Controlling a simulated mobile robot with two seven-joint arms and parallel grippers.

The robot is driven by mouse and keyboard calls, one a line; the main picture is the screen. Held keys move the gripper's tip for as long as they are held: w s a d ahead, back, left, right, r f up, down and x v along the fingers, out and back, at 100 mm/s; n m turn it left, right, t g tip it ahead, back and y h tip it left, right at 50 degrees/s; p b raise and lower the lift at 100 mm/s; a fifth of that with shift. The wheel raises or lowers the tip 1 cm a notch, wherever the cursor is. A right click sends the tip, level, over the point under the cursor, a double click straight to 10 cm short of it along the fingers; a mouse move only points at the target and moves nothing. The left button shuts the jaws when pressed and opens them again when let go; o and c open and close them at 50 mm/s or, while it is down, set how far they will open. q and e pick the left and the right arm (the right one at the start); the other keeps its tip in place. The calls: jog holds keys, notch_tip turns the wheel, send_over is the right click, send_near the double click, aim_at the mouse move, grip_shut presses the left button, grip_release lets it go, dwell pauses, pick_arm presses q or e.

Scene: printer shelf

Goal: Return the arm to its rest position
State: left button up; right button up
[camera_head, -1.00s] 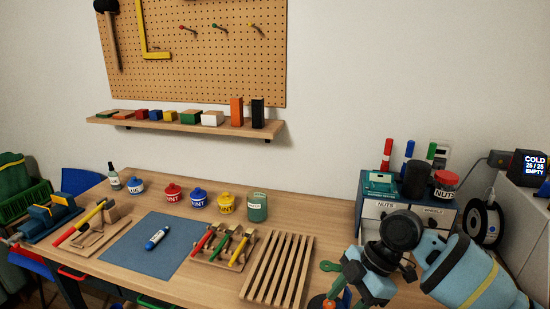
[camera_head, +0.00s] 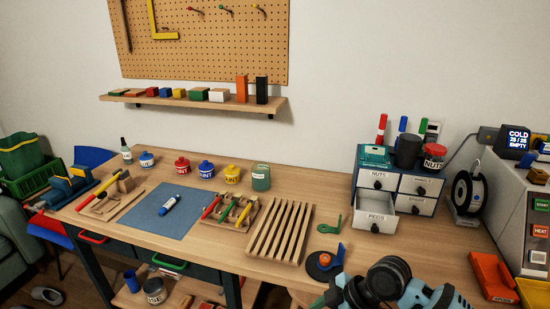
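My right arm (camera_head: 390,280), light blue with dark round joints, shows at the bottom edge right of centre. Its gripper is not in the picture, so I cannot see what it holds. My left arm and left gripper are not in view. The arm is low in front of the workbench (camera_head: 290,192). A black disc with an orange knob (camera_head: 325,261) and a blue upright part lies just beyond it.
A small cabinet (camera_head: 421,187) has its PEGS drawer (camera_head: 381,216) pulled out. A slatted wooden rack (camera_head: 280,232), a blue mat (camera_head: 150,214) and a tool holder (camera_head: 228,214) lie left of it. An orange-red bin (camera_head: 492,276) and a machine (camera_head: 530,205) stand at right.

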jog(key=s+f+m+t, duration=0.5)
jog(key=s+f+m, duration=0.35)
jog(key=f, duration=0.35)
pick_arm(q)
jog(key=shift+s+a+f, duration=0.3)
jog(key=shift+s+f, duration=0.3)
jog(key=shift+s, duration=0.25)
pick_arm(e)
jog(key=s+d+f+m+t+h, duration=0.1)
jog(key=s+d+f+m+h, duration=0.1)
jog(key=s+d, duration=0.3)
jog(key=s+d+f+m+t+h, duration=0.2)
jog(key=s+d+f+m+h, duration=0.1)
jog(key=s, duration=1)
jog(key=shift+d+f+m+h, duration=0.3)
jog(key=shift+d+f+m, duration=0.3)
jog(key=shift+d, duration=0.65)
jog(key=shift+s, duration=0.1)
